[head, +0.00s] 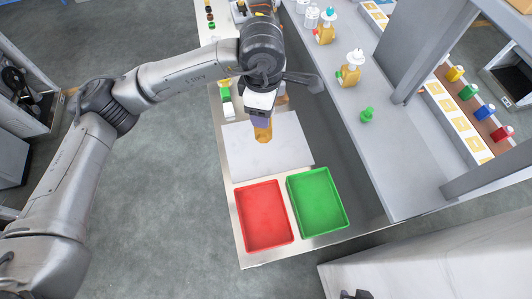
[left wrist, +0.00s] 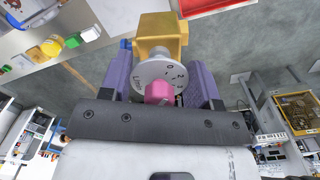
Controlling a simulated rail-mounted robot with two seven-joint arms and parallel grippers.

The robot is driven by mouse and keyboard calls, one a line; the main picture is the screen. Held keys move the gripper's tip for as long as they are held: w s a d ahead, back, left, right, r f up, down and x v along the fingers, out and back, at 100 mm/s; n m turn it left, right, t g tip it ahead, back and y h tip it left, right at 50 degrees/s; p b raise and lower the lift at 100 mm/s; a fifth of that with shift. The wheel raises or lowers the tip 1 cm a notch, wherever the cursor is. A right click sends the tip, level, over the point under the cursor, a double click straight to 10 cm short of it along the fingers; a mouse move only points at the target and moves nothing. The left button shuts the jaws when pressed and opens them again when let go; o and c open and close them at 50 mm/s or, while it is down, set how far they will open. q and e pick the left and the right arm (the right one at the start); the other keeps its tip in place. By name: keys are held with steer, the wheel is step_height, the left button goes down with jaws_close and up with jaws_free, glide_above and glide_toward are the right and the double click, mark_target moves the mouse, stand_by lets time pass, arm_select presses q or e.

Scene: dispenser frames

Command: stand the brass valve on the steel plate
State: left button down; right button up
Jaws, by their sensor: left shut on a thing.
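The brass valve (head: 263,134) hangs below my left gripper (head: 260,118) in the head view, over the pale steel plate (head: 240,150). In the left wrist view the valve has a brass block body (left wrist: 160,30), a pale round dial with dark marks (left wrist: 152,72) and a pink knob (left wrist: 158,92). The purple fingers of my left gripper (left wrist: 160,78) are shut on it from both sides. The valve's brass end points away from the gripper. It looks held above the plate; the exact gap cannot be told. My right gripper is not recognisable in either view.
A red tray (head: 244,225) and a green tray (head: 320,203) stand just in front of the plate. Small coloured pieces (head: 225,93) lie behind it at the left. A grey shelf (head: 400,160) on the right carries pump bottles (head: 349,75) and a green piece (head: 366,115).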

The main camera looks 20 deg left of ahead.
arm_select(q)
steer(key=w+d+f+n+b, duration=0.3)
steer(key=w+f+n+b, duration=0.1)
steer(key=f+n+b, duration=0.6)
steer(key=w+d+f+n+b, duration=0.3)
steer(key=w+f+n+b, duration=0.1)
steer(key=f+n+b, duration=0.65)
steer(key=w+a+f+b, duration=0.4)
steer(key=w+a+f, duration=0.1)
steer(key=a+f, duration=0.4)
steer(key=shift+w+a+b, duration=0.15)
steer(key=shift+w+b, duration=0.1)
steer(key=shift+b, duration=0.1)
steer(key=shift+f, duration=0.1)
steer(key=shift+c, duration=1.7)
jaws_free()
steer(key=shift+f, duration=0.15)
